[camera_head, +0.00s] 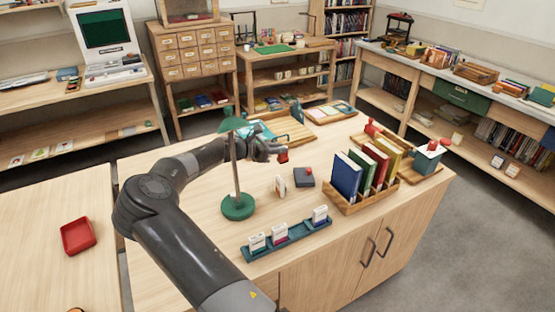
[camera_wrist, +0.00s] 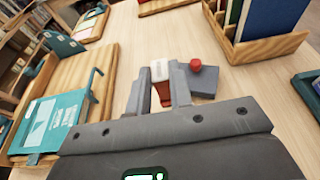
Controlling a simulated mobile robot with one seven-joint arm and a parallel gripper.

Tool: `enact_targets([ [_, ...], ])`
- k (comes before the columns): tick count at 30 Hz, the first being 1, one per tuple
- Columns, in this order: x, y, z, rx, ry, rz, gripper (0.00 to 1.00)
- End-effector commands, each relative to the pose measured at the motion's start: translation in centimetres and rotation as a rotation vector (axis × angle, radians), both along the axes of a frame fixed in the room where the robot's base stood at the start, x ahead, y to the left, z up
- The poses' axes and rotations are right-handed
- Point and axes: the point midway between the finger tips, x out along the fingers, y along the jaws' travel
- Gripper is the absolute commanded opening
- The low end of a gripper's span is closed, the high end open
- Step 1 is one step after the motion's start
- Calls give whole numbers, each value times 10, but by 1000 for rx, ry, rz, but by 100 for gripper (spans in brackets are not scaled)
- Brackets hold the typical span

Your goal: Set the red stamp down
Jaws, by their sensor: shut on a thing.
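The red stamp (camera_head: 283,158) is at the tip of my gripper (camera_head: 272,150), over the middle of the wooden desk, in the head view. In the wrist view my gripper (camera_wrist: 158,88) is shut on the stamp (camera_wrist: 162,92), which shows a red body and a pale end between the fingers. The fingers hide part of the stamp, and I cannot tell whether it touches the desk. A dark grey block with a red knob (camera_head: 304,177) sits on the desk close by. In the wrist view this block (camera_wrist: 203,84) is just right of the fingers.
A green lamp (camera_head: 238,208) stands close to my arm. A wooden rack of books (camera_head: 345,205) is to the right, and a teal tray with small boxes (camera_head: 270,243) is in front. A small white box (camera_head: 280,187) stands nearby. A wooden tray (camera_wrist: 100,65) lies left in the wrist view.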

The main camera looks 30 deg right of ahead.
Motion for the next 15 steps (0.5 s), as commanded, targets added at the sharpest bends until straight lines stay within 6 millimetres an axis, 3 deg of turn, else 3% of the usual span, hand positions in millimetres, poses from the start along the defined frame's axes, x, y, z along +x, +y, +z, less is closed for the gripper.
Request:
enact_targets([
  [4, 0, 0, 15, 1, -1, 0, 0],
  [10, 1, 2, 20, -1, 1, 4, 0],
  [15, 14, 27, 20, -3, -1, 72, 0],
])
